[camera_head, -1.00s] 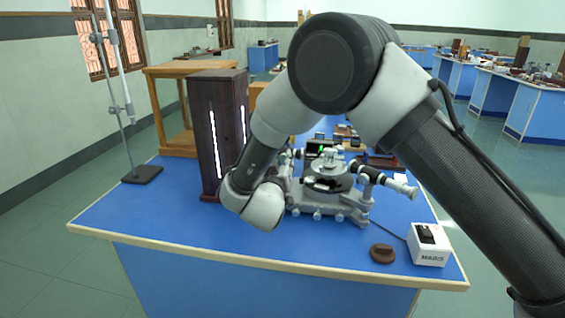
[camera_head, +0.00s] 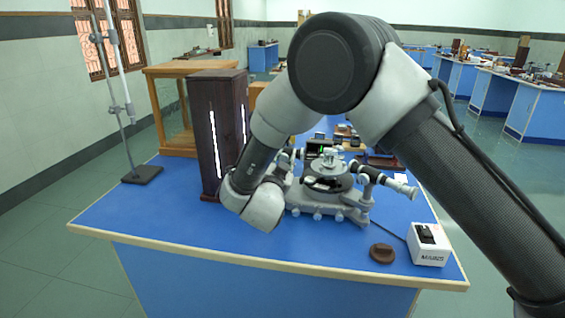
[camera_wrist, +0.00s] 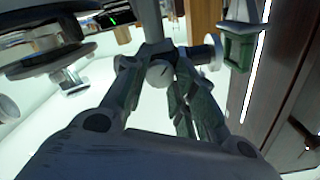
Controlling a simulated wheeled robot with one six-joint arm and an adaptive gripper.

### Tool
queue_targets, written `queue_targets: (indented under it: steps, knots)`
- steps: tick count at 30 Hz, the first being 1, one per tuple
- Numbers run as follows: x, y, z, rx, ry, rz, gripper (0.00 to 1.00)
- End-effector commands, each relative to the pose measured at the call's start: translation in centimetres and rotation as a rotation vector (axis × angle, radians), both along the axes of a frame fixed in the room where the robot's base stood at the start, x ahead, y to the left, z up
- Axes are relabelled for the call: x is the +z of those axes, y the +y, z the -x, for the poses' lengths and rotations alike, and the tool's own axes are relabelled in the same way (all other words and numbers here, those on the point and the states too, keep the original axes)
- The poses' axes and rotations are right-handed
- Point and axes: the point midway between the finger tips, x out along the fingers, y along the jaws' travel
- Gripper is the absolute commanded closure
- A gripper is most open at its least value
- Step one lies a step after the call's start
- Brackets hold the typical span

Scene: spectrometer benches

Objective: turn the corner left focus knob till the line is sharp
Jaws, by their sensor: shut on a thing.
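The spectrometer (camera_head: 322,186) stands on the blue bench, with a round dark table and a tube with a light end reaching right. In the wrist view my gripper (camera_wrist: 163,76) is shut on a small pale round knob (camera_wrist: 158,73), one finger on each side. The focus mechanism around the knob is mostly hidden by the fingers. In the head view my own wrist hides the gripper and the knob. A small green line shows on a dark screen (camera_wrist: 117,20) behind the spectrometer; it is too small to judge its sharpness.
A tall dark wooden lamp housing (camera_head: 205,120) with bright slits stands close left of my wrist. A white mains box (camera_head: 428,244) and a brown round piece (camera_head: 382,253) lie front right. The bench's front left is clear.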

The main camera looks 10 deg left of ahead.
Motion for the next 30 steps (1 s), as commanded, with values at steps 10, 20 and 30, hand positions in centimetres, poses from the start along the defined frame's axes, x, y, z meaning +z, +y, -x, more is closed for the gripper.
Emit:
queue_targets:
  steps: [10,20,30]
  knots:
    - [-0.01,-0.02,0.02,0.0,0.0,-0.239,0.97]
    - [-0.03,-0.03,0.02,0.0,0.0,-0.338,0.97]
    - [-0.04,-0.05,0.02,-0.001,0.001,-0.35,0.97]
